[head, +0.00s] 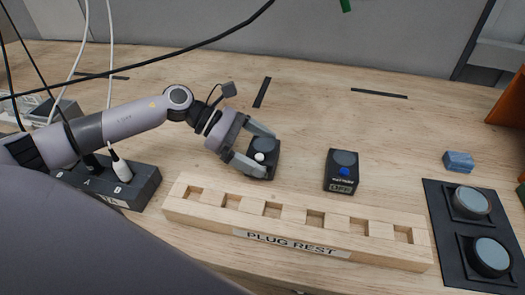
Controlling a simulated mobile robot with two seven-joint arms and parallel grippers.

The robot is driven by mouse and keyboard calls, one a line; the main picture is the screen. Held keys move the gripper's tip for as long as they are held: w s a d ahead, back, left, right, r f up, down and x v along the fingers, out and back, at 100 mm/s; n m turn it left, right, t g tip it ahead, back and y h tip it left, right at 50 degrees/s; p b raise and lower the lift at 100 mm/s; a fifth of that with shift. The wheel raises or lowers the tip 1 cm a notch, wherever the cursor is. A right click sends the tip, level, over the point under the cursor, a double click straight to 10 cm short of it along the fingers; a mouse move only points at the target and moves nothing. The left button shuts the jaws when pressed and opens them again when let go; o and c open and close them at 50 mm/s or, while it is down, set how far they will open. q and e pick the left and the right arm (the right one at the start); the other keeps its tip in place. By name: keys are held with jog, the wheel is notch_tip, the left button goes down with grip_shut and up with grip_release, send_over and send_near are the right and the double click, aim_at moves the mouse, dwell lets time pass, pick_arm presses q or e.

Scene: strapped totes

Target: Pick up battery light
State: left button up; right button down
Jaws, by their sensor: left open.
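A small dark box with a white knob (260,156) sits on the wooden table, just behind the plug rest. My left gripper (266,153) is at this box, its open fingers on either side of it. Whether the fingers touch it cannot be told. A second dark box (341,170), with a round grey top, a blue button and a label reading OFF, stands apart to the right. No readable label shows which box is the battery light. My right gripper is not in view.
A wooden PLUG REST block (290,243) with several square holes lies in front. A black socket strip (139,188) with a white plug is at left. A black panel with two round grey knobs (490,256) and a blue block (458,162) are at right. Cables hang across the upper left.

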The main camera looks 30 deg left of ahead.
pick_arm(q)
jog(key=shift+w+d+f, duration=0.15)
jog(key=shift+d+f, duration=0.15)
jog(key=shift+d, duration=0.2)
jog(key=c, duration=1)
jog(key=shift+r, duration=0.1)
jog(key=shift+c, duration=0.2)
jog(key=shift+r, duration=0.15)
